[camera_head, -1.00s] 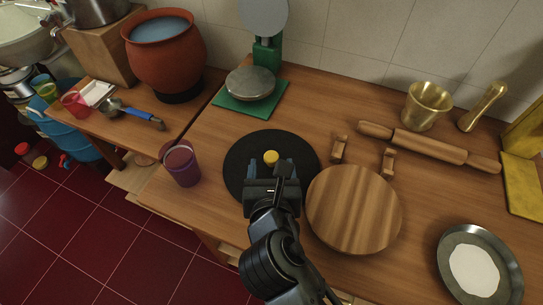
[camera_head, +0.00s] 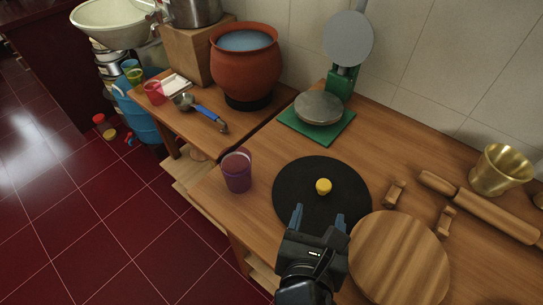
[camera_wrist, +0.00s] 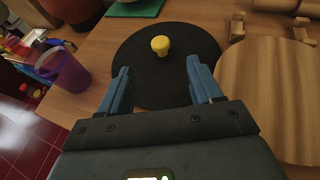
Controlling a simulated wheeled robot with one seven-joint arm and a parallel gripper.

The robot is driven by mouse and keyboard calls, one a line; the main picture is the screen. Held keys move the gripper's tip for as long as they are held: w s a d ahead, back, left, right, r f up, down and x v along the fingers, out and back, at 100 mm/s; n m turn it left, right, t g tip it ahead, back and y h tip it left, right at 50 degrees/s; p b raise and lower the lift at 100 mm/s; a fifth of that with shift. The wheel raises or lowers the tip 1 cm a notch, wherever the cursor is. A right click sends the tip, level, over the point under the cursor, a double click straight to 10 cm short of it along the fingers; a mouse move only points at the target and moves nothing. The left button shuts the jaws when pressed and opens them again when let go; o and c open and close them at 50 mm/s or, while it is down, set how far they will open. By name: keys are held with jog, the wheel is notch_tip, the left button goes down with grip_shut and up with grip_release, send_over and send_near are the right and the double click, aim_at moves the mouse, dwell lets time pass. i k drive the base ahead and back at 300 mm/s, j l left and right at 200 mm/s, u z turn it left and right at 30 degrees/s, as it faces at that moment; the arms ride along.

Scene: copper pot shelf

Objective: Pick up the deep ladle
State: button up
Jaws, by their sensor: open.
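The deep ladle (camera_head: 206,113) lies on the lower wooden side table at the left in the head view. It has a metal bowl at its left end and a blue handle with a dark tip pointing right, toward the table's front edge. My gripper (camera_head: 318,217) is open and empty over the near edge of the black round plate (camera_head: 287,190), well to the right of the ladle and nearer to me. The wrist view shows my two blue fingers (camera_wrist: 158,85) spread apart over the black plate, with nothing between them. The ladle cannot be made out clearly in the wrist view.
A clay pot (camera_head: 246,72) stands behind the ladle, and a red cup (camera_head: 153,93) is left of it. A purple cup (camera_head: 236,173) stands between the ladle and my gripper. A yellow knob (camera_head: 323,186) sits on the black plate; a round wooden board (camera_head: 398,262) is to the right.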

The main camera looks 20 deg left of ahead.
aim_at(186, 101)
jog(key=u, duration=1.45)
